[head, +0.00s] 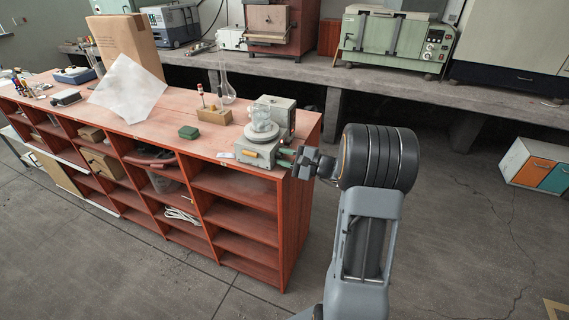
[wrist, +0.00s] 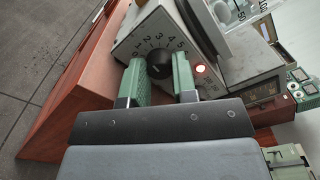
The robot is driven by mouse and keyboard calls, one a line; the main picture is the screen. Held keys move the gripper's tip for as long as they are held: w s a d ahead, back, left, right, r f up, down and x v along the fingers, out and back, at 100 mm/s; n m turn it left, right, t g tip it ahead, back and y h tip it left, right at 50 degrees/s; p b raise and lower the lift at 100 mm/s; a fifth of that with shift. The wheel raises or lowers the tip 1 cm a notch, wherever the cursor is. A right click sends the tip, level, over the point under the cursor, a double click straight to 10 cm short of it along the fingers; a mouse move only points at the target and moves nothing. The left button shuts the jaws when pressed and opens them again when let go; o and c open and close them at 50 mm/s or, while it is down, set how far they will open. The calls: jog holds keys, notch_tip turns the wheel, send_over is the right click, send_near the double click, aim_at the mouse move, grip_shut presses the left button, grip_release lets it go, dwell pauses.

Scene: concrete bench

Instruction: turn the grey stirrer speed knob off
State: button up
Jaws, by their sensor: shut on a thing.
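The stirrer (head: 258,148) is a small grey box on the right end of the red-brown bench, with a glass beaker (head: 262,125) on its top. In the wrist view its front panel (wrist: 140,42) shows a dark round speed knob (wrist: 159,63) with a number scale around its upper side. My gripper (head: 285,157) reaches the stirrer from the right. In the wrist view my gripper's green fingers (wrist: 158,75) stand on both sides of the knob and are shut on it. The knob's lower edge and pointer are hard to make out.
A wooden block (head: 214,116) with a vial, a green box (head: 188,132) and a glass flask (head: 226,88) stand left of and behind the stirrer. A grey box (head: 281,115) stands close behind it. The floor right of the bench is open.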

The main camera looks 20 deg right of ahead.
jog(key=f+n+b, duration=0.1)
jog(key=n+b, duration=0.1)
jog(key=b, duration=0.3)
jog(key=shift+n, duration=0.4)
jog(key=n+b, duration=0.2)
jog(key=b, duration=0.3)
jog(key=n+b, duration=0.1)
jog(key=b, duration=0.1)
jog(key=n+b, duration=0.1)
jog(key=b, duration=0.1)
jog(key=shift+r+n+b, duration=0.2)
jog(key=shift+n+b, duration=0.1)
jog(key=shift+r+n+b, duration=0.1)
jog(key=shift+n+b, duration=0.3)
jog(key=shift+b, duration=0.15)
jog(key=shift+r, duration=0.15)
jog(key=o, duration=0.7)
jog(key=shift+c, duration=0.2)
jog(key=p+v, duration=0.1)
jog(key=v, duration=1.3)
